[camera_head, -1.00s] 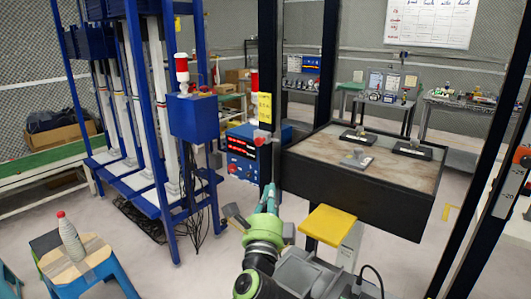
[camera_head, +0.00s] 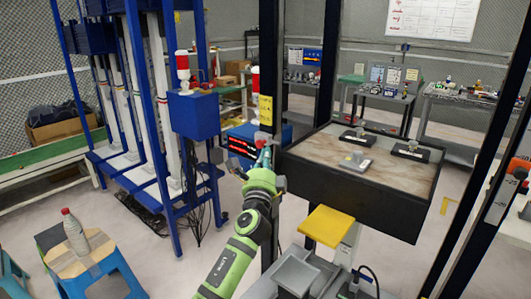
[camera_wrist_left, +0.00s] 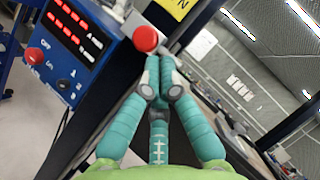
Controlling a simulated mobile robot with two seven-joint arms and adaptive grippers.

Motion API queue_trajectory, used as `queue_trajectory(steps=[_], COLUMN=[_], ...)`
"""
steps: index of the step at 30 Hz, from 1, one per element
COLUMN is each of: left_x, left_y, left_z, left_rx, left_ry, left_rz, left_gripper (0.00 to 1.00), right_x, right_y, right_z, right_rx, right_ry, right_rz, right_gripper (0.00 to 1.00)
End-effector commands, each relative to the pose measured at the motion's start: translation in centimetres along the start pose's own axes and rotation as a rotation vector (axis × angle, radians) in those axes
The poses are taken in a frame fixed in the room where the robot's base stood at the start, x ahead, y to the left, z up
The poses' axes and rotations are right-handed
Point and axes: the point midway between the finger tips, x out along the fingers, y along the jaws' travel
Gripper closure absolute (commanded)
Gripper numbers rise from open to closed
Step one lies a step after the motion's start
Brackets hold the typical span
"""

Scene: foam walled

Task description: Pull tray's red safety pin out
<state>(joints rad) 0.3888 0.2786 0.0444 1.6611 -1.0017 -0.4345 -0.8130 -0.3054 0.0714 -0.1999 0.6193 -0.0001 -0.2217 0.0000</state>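The tray (camera_head: 350,203) has black walls and a pale brown bed, and stands right of centre in the head view. A red round knob, the safety pin's head (camera_head: 261,142), sits by the dark post at the tray's left end. It shows large in the left wrist view (camera_wrist_left: 146,38). My left gripper (camera_head: 264,157) is just below the knob, its teal fingers (camera_wrist_left: 160,64) drawn together with the tips close to it. The pin's shaft is hidden, and I see no clear grip on it. My right gripper is out of view.
A control box (camera_wrist_left: 75,50) with red displays and its own red button stands left of the knob. A blue frame (camera_head: 195,118) stands further left. A yellow plate (camera_head: 326,226) juts out below the tray. A blue stool (camera_head: 90,278) holds a bottle (camera_head: 75,235).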

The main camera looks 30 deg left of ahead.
Motion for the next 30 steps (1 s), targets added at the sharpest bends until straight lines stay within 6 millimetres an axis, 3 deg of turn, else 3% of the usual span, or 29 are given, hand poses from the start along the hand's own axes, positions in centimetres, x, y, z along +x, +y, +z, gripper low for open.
queue_trajectory(steps=[11, 21, 30], left_x=[0.1, 2.1, 2.1], left_y=[0.1, 1.9, 1.9], left_z=[0.2, 3.3, 3.2], left_rx=[0.000, 0.001, -0.001], left_ry=[0.000, -0.002, -0.001], left_rz=[0.000, 0.000, 0.000], left_gripper=[1.00, 1.00, 1.00], right_x=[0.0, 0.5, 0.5], right_y=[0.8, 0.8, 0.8], right_z=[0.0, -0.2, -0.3], right_rx=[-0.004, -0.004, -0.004], right_ry=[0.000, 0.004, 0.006], right_rz=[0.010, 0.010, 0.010], right_gripper=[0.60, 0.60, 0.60])
